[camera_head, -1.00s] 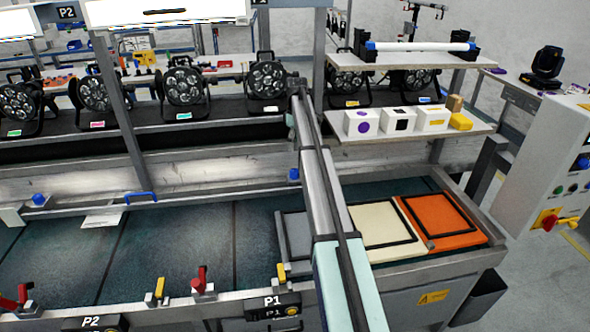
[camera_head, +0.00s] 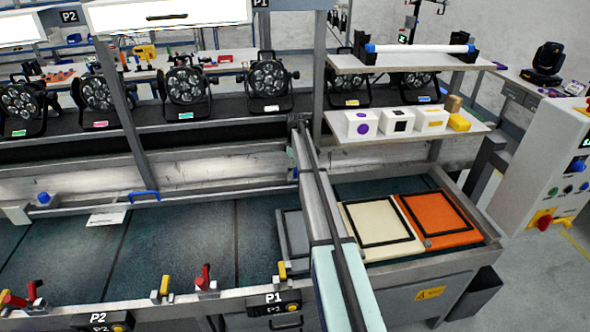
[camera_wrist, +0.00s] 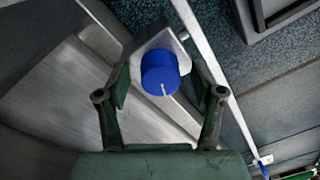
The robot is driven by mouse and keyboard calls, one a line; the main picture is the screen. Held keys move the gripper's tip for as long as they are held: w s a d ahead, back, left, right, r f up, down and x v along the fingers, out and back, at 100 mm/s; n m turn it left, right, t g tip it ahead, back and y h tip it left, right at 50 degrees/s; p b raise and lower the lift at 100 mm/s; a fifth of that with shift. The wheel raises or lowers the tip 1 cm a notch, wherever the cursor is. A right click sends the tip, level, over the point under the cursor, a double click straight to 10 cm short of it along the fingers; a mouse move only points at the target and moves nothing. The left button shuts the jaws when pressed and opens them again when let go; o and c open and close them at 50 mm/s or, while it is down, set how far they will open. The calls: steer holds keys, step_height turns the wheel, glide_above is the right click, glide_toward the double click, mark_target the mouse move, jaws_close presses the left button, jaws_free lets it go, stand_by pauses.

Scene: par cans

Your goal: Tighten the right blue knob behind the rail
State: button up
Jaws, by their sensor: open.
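The right blue knob (camera_wrist: 162,72) shows in the wrist view, with a small white line on its face, mounted on a grey metal bracket (camera_wrist: 150,38). My gripper (camera_wrist: 160,88) is open, with one finger to the left and one to the right of the knob. Gaps show between the fingers and the knob, so it is not gripped; I cannot tell the remaining depth. In the head view my arm hides this knob and my gripper. The left blue knob (camera_head: 43,198) is at the far left behind the work surface.
A pale metal rail (camera_wrist: 215,75) runs close beside the right finger in the wrist view. In the head view, a blue handle (camera_head: 144,194) sits left of my arm. A shelf with white boxes (camera_head: 398,122) stands to the right. Cream (camera_head: 354,211) and orange (camera_head: 405,205) trays lie below it.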

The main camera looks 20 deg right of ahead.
steer(key=c, duration=1.1)
steer(key=shift+c, duration=0.2)
